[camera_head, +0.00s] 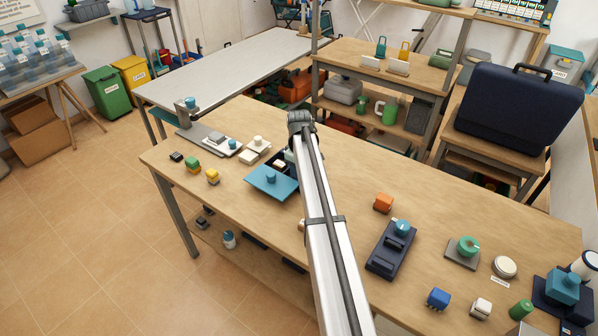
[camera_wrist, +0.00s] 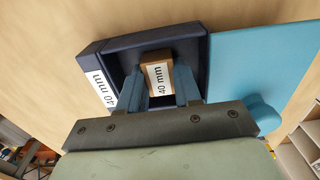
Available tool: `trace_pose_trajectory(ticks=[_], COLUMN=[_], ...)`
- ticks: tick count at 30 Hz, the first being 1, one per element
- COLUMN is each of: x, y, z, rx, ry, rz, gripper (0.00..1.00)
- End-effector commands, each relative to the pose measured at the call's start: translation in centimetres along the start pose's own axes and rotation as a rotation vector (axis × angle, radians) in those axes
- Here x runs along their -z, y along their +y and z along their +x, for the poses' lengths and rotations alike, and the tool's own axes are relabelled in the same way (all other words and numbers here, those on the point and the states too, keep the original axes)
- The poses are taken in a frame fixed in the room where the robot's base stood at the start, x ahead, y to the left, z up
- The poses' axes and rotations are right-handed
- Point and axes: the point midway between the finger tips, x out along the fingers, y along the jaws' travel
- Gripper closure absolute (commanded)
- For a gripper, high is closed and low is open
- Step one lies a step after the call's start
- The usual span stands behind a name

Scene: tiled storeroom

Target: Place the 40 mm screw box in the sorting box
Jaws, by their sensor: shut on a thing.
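The 40 mm screw box (camera_wrist: 156,62) is a small brown block with a white "40 mm" label. My gripper (camera_wrist: 159,84) has its two blue fingers shut on it, one on each side. In the wrist view the block lies within the outline of a dark navy open sorting box (camera_wrist: 118,50), whose rim carries a white "40 mm" label (camera_wrist: 97,88). I cannot tell whether the block touches its floor. A blue lid (camera_wrist: 240,62) with a knob lies beside it. In the head view the lid (camera_head: 268,184) shows, and my arm partly hides the sorting box.
The bench's back middle is clear.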

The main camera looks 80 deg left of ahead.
Motion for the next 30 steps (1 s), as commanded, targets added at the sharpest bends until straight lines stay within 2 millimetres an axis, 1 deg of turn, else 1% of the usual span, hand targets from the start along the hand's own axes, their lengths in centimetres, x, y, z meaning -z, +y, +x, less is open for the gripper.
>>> trace_pose_trajectory(ticks=[7, 8, 15, 24, 26, 30], x=[0.0, 0.0, 0.0, 0.0, 0.0, 0.0], y=[0.0, 0.0, 0.0, 0.0, 0.0, 0.0], z=[0.3, 0.3, 0.3, 0.1, -0.3, -2.0], rx=[0.000, 0.000, 0.000, 0.000, 0.000, -0.001], ry=[0.000, 0.000, 0.000, 0.000, 0.000, 0.001], rz=[0.000, 0.000, 0.000, 0.000, 0.000, 0.000], gripper=[0.99, 0.65, 0.42, 0.41, 0.41, 0.41])
